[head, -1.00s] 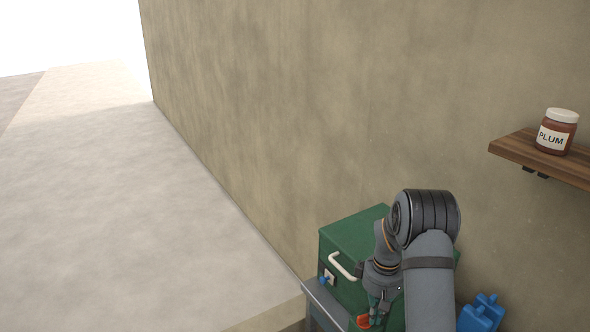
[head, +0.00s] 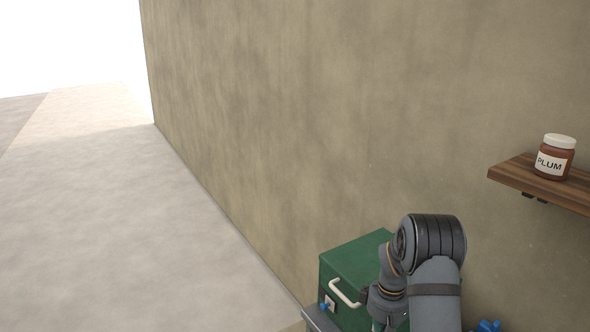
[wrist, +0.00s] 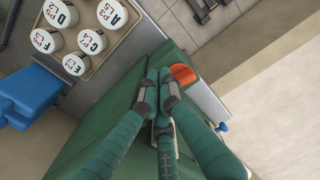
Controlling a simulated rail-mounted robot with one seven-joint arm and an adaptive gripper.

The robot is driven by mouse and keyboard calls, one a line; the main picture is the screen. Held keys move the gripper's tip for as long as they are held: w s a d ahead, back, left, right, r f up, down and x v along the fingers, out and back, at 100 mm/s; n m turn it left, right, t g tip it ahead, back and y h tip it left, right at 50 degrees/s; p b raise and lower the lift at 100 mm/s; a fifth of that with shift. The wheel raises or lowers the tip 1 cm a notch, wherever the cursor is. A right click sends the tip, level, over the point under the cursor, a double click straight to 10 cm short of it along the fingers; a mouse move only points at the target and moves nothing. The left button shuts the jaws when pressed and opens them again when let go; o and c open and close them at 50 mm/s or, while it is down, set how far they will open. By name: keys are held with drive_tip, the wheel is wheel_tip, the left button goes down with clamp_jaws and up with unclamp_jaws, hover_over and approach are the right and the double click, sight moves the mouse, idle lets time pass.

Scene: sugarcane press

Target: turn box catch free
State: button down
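A green box (head: 352,261) with a white handle (head: 345,293) stands against the wall at the bottom of the head view. A small blue part (head: 327,303) sits on its front face left of the handle; a blue part also shows at the box's edge in the wrist view (wrist: 222,127). An orange catch (wrist: 183,74) shows at the box's edge in the wrist view. My gripper (wrist: 160,98) has green fingers with grey tips bunched close together over the box. The right fingertip is beside the orange catch. The gripper's grip is unclear, and its fingertips are cut off in the head view.
A tray (wrist: 97,62) with several white-lidded, lettered jars lies at upper left in the wrist view, near a blue object (wrist: 30,90). A wooden shelf (head: 520,177) with a plum jar (head: 555,158) is on the wall (head: 300,100). Open floor (head: 90,220) lies left.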

wheel_tip(320, 180, up, 5)
drive_tip(key=p, duration=0.3)
drive_tip(key=f, duration=0.2)
drive_tip(key=s+f+b, duration=0.1)
drive_tip(key=f, duration=0.1)
drive_tip(key=a+f+b, duration=0.1)
drive_tip(key=f, duration=0.1)
drive_tip(key=shift+s, duration=0.2)
idle(0.6)
